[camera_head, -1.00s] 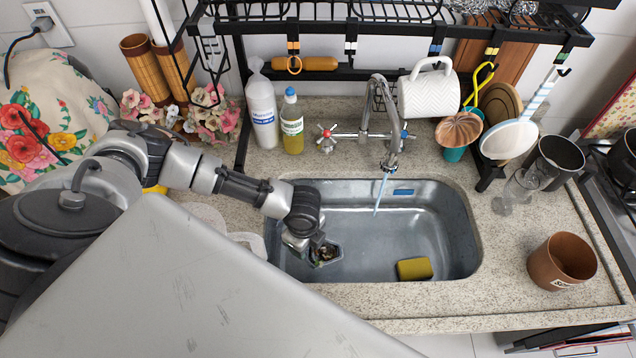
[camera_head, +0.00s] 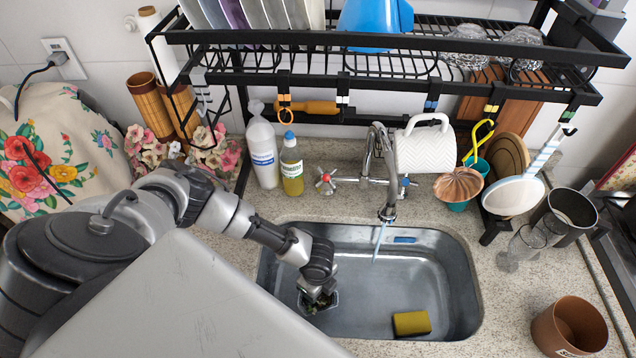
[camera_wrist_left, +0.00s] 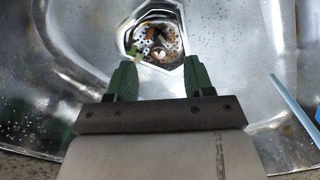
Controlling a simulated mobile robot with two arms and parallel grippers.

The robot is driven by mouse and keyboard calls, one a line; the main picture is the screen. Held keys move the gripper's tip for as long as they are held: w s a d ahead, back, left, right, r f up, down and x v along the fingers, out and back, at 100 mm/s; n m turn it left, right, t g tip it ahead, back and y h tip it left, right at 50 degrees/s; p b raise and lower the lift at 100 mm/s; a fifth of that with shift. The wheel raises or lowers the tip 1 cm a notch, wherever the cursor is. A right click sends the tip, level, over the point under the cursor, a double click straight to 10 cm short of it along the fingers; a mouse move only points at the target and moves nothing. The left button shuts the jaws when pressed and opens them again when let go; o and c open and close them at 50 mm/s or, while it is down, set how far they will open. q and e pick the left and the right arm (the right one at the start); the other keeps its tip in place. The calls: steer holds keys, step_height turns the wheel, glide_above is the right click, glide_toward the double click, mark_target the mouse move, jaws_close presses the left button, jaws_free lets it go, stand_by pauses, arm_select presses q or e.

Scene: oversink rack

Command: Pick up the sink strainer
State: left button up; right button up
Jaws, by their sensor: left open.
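The sink strainer (camera_wrist_left: 157,40) lies at the drain in the sink bottom. It is a perforated metal basket holding food scraps, with a green bit at its left. In the head view the strainer (camera_head: 310,307) is partly hidden by my left gripper (camera_head: 320,294). In the left wrist view my left gripper (camera_wrist_left: 159,72) is open, its two green fingers apart with nothing between them. The fingertips are just short of the strainer in that picture; I cannot tell the height gap. My right gripper is not in view.
The metal sink (camera_head: 440,275) holds a yellow sponge (camera_head: 411,323) at its front right. A black rack (camera_head: 365,80) stands above the back. A brown cup (camera_head: 570,326) is at right.

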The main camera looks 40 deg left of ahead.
arm_select(q)
step_height(320, 180, down, 4)
steer(key=shift+s+d+r, duration=0.15)
steer(key=shift+r, duration=0.1)
steer(key=shift+f, duration=0.4)
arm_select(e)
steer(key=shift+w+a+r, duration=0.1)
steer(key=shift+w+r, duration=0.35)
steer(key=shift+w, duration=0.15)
arm_select(q)
jaws_close()
steer(key=shift+r, duration=0.2)
